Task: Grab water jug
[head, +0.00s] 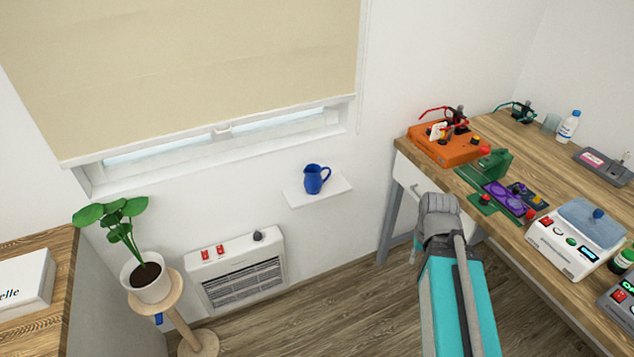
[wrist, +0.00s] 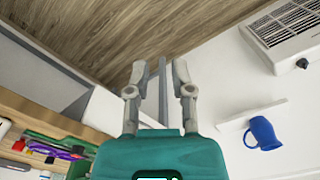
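The water jug, a blue jug with a handle (head: 315,179), stands on a small white wall shelf (head: 318,193) below the window in the head view. In the wrist view the jug (wrist: 263,133) shows at the right. My gripper (wrist: 160,70) is open and empty in the wrist view, its two fingers apart, with the jug off to their right. In the head view the gripper end of my arm is at the right of the jug, near the workbench, and its fingers cannot be made out there.
The workbench (head: 520,148) at the right bears an orange device (head: 445,146), a scale (head: 575,240) and other devices. A potted plant (head: 147,282) stands at the left. The floor between is clear.

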